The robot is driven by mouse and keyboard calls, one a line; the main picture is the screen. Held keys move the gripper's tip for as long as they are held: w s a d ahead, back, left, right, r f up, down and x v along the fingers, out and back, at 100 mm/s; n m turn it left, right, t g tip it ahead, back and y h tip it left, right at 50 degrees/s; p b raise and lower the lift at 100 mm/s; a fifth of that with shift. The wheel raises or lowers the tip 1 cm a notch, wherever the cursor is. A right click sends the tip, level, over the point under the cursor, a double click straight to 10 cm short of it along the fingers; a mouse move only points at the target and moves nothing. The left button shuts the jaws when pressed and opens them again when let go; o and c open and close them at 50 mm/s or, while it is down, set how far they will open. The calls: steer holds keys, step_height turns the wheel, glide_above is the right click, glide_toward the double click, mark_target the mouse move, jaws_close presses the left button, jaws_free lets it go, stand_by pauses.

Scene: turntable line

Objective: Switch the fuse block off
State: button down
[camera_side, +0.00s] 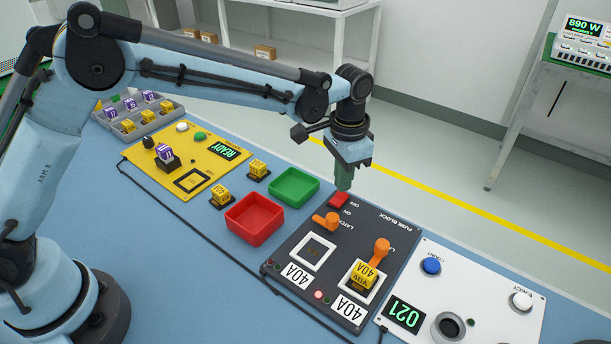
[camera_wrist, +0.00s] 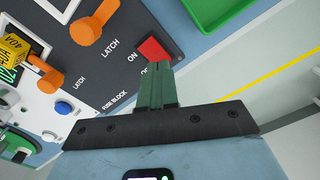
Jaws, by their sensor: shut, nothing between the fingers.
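The fuse block (camera_side: 340,237) is a dark panel lying on the blue bench. Its red switch (camera_side: 339,201), marked ON and OFF, sits at its far end and also shows in the wrist view (camera_wrist: 152,49). My gripper (camera_side: 343,188) points down with green fingers shut and empty, right at the switch. In the wrist view the fingertips (camera_wrist: 158,66) overlap the switch's edge; I cannot tell whether they touch it. Two orange latch levers (camera_side: 326,222) (camera_side: 378,252) stand on the panel. A yellow 40A fuse (camera_side: 363,274) sits in the right socket; the left socket (camera_side: 319,252) is empty. A red lamp (camera_side: 318,295) glows.
A red tray (camera_side: 254,219) and a green tray (camera_side: 294,187) lie left of the panel. A white counter panel (camera_side: 464,304) with a blue button (camera_side: 431,266) stands right. A yellow panel (camera_side: 189,158) reads READY. A meter (camera_side: 583,42) at the back reads 890 W.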

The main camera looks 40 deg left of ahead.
mark_target(342, 195)
steer(key=shift+f, duration=0.95)
stand_by(0.6)
steer(key=shift+r, duration=3.5)
steer(key=s+a+r+n+t, duration=0.3)
steer(key=s+a+r, duration=0.45)
steer(key=a, duration=0.25)
steer(key=s+a+f+n+t, duration=0.3)
steer(key=s+a, duration=0.4)
steer(key=s, duration=0.4)
steer(key=shift+a+t, duration=0.3)
steer(key=shift+t, duration=0.3)
